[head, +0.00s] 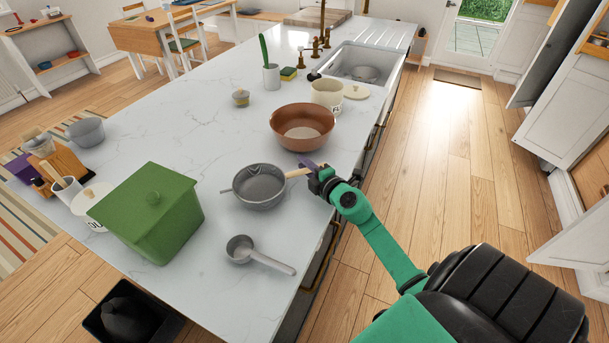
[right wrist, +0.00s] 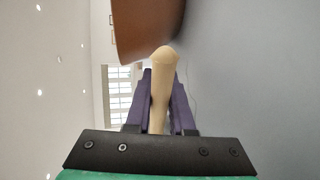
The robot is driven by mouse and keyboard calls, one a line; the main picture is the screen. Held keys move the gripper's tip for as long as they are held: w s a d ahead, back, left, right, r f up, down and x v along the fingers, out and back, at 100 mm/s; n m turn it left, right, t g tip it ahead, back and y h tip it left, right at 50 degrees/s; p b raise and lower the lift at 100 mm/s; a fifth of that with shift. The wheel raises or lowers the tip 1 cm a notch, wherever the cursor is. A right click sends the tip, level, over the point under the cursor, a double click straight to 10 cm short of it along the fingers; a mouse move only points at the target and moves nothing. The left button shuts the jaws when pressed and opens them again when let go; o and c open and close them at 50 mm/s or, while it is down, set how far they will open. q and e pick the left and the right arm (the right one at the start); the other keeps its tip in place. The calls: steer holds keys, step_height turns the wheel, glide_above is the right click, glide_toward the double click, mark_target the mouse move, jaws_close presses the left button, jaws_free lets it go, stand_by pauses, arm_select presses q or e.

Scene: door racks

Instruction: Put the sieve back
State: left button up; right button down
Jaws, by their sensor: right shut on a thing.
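The sieve (head: 260,189) is a round grey bowl with a small hook on its left rim and a pale wooden handle pointing right. It is over the white worktop near the front edge; whether it touches the surface is hard to tell. My right gripper (head: 312,169) is shut on the handle from the right. In the right wrist view the wooden handle (right wrist: 162,70) stands between the purple fingers (right wrist: 160,95), and the bowl is not visible there. My left gripper is not in view.
A brown bowl (head: 303,132) stands just behind the sieve. A grey ladle-like pan (head: 242,249) lies in front, and a green lidded box (head: 150,220) stands to the left. Cream pots, a sponge and a sink (head: 365,62) are further back. Worktop left of the brown bowl is clear.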

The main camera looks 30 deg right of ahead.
steer(key=shift+w+p, duration=0.1)
steer(key=shift+p, duration=0.2)
steer(key=shift+f, duration=0.1)
steer(key=c, duration=0.8)
jaws_free()
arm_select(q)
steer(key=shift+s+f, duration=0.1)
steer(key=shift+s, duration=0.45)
